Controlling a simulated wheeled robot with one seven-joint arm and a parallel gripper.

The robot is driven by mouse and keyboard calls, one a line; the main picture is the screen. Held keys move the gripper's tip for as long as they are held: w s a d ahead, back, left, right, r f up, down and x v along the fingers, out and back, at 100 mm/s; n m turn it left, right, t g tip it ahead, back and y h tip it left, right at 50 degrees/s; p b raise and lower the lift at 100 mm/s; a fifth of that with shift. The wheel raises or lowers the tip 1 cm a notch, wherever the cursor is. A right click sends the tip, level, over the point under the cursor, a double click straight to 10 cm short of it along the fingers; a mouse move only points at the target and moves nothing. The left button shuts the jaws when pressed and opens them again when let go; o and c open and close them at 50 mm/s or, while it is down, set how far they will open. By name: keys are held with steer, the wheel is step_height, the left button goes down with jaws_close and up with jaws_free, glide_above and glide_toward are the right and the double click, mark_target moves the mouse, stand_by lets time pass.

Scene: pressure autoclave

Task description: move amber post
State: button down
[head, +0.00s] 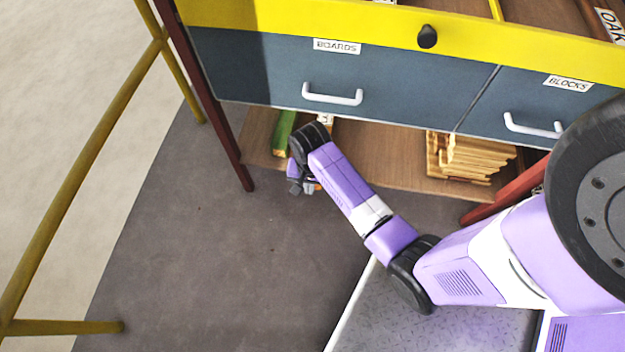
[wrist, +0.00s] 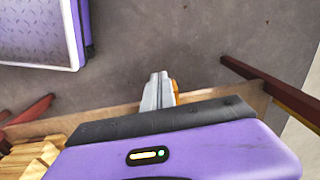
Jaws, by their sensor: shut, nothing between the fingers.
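My gripper (head: 302,187) is low in front of the bottom shelf's front edge, at the left part of the unit. Its fingers show pressed together in the wrist view (wrist: 157,90), with nothing between them. A small amber-orange piece (wrist: 176,90) shows just beside and behind the fingers; it also shows as a speck beside the gripper in the head view (head: 316,187). Most of it is hidden, so I cannot tell whether it is the amber post or whether the fingers touch it.
The wooden bottom shelf (head: 383,172) holds a green piece (head: 283,132) at left and stacked wood (head: 470,158) at right. Grey drawers (head: 390,90) hang above. A dark red leg (head: 222,120) stands left of my gripper. The grey floor (head: 230,260) in front is clear.

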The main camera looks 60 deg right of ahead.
steer(key=w+d+f+b, duration=0.1)
steer(key=d+f+b, duration=0.3)
steer(key=f, duration=0.6)
steer(key=shift+w+d+b, duration=0.2)
steer(key=shift+b, duration=0.55)
steer(key=shift+w+d, duration=0.35)
steer(key=shift+d, duration=0.5)
steer(key=shift+w+d, duration=0.3)
steer(key=shift+d, duration=0.5)
steer(key=shift+s+a+r, duration=0.1)
